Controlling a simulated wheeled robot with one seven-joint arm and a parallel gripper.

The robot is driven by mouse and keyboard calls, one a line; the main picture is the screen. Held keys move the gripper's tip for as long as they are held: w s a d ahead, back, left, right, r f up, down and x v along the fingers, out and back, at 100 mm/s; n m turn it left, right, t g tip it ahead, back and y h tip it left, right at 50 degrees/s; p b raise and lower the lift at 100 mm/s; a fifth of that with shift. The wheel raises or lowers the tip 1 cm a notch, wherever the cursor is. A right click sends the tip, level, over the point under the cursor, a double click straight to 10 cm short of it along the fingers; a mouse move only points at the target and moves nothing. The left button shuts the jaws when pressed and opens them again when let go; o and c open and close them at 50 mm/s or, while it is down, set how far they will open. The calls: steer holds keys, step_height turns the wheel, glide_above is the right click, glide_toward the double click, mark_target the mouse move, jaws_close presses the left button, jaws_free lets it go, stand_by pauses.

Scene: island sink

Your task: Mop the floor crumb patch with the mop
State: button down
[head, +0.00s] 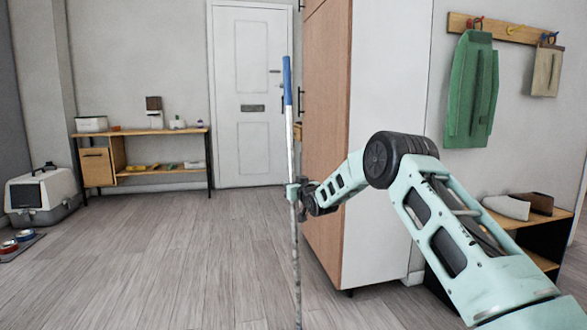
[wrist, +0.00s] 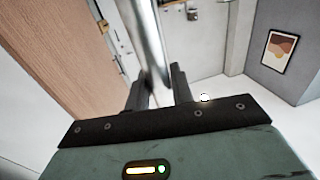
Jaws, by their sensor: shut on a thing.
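The mop shows in the head view as a long upright pole (head: 290,140) with a blue grip at its top. My gripper (head: 294,191) is shut on the pole around its middle. In the wrist view the grey metal pole (wrist: 148,40) runs between the two dark fingers of my gripper (wrist: 158,88). The mop's head is below the bottom edge of the head view and hidden. No crumb patch shows on the visible floor.
A tall wooden cabinet (head: 325,130) stands close right of the pole. A console table (head: 145,132) and a pet carrier (head: 42,195) are at the back left, with pet bowls (head: 18,241) in front. A shoe bench (head: 540,225) is at right. The wooden floor (head: 150,260) at left is clear.

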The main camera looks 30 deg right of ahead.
mark_target(293, 170)
step_height(293, 170, up, 5)
steer(key=shift+r+p, duration=0.1)
steer(key=shift+p, duration=1)
